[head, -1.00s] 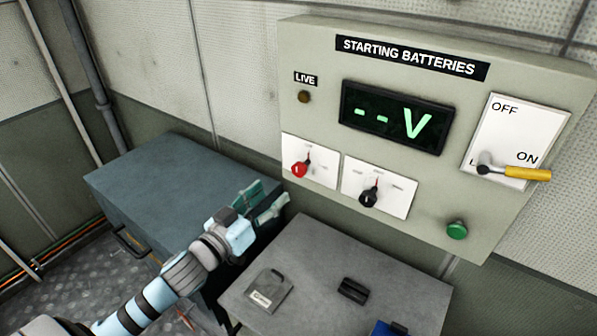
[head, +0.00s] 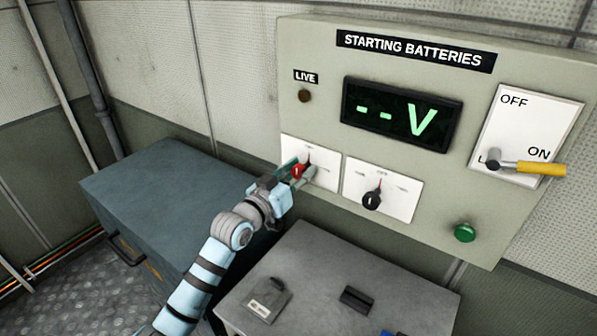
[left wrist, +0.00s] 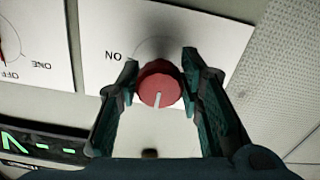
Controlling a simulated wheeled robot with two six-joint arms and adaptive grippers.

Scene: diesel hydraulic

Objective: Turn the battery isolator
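A red rotary knob (head: 297,171) sits on a white plate on the left of the grey panel. My left gripper (head: 301,173) is at this knob, with one finger on each side of it. In the left wrist view the red knob (left wrist: 159,85) lies between the two open fingers of the left gripper (left wrist: 160,66). The fingers are very close to its sides; I cannot tell if they touch. Its white mark points down in that upside-down view, with "ON" readable beside it. A black knob (head: 372,200) is on the plate to the right. My right gripper is not in view.
The panel (head: 320,60) also carries a lit display (head: 400,113) reading "--V", a yellow-handled lever (head: 540,168) near "ON", a green button (head: 464,232) and a dark LIVE lamp (head: 305,96). A blue-grey cabinet (head: 165,195) and a grey table (head: 310,262) stand below.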

